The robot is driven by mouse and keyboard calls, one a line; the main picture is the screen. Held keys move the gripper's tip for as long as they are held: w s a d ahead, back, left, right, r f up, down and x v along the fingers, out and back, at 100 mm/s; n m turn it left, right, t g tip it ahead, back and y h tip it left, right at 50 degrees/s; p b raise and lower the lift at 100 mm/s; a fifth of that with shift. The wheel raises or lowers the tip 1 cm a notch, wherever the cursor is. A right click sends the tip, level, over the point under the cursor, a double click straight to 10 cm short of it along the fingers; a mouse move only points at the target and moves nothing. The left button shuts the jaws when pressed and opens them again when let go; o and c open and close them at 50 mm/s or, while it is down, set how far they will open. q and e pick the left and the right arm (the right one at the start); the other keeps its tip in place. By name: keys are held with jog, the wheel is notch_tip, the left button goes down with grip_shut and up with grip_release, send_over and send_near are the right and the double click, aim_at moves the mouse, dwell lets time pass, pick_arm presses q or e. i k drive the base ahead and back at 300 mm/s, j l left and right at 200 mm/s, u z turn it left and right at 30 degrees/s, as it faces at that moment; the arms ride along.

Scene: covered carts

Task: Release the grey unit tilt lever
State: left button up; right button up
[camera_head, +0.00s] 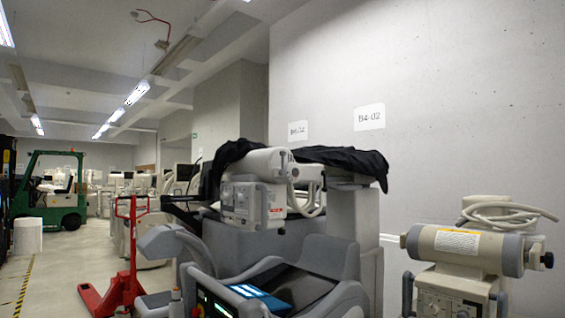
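A large grey unit (255,243) stands in the middle, with curved grey arms and a dark sloping panel (290,287) at its front. A lit screen (247,291) shows at its lower front. A beige device with a cylinder and coiled cable (240,200) sits on top, partly under black cloth (350,160). I cannot make out which part is the tilt lever. Neither of my grippers can be seen in the head view.
A second beige unit (465,249) with a cylinder, side knob and coiled cable stands at the right. A red pallet jack (125,265) and a green forklift (55,190) are at the left. A concrete wall (440,110) closes the back right.

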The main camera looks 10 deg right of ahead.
aim_at(281, 172)
jog(key=i+l+u, duration=0.1)
jog(key=u, duration=0.4)
jog(key=i+l+u, duration=0.25)
jog(key=l, duration=0.15)
jog(key=l+u, duration=0.25)
jog(key=l, duration=0.2)
jog(key=i+l, duration=0.1)
jog(key=l, duration=0.4)
jog(key=i+l+u, duration=0.1)
jog(key=l, duration=0.45)
jog(key=i+l, duration=0.1)
jog(key=l, duration=0.4)
jog(key=i+l, duration=0.1)
jog(key=l, duration=0.45)
jog(key=u, duration=0.05)
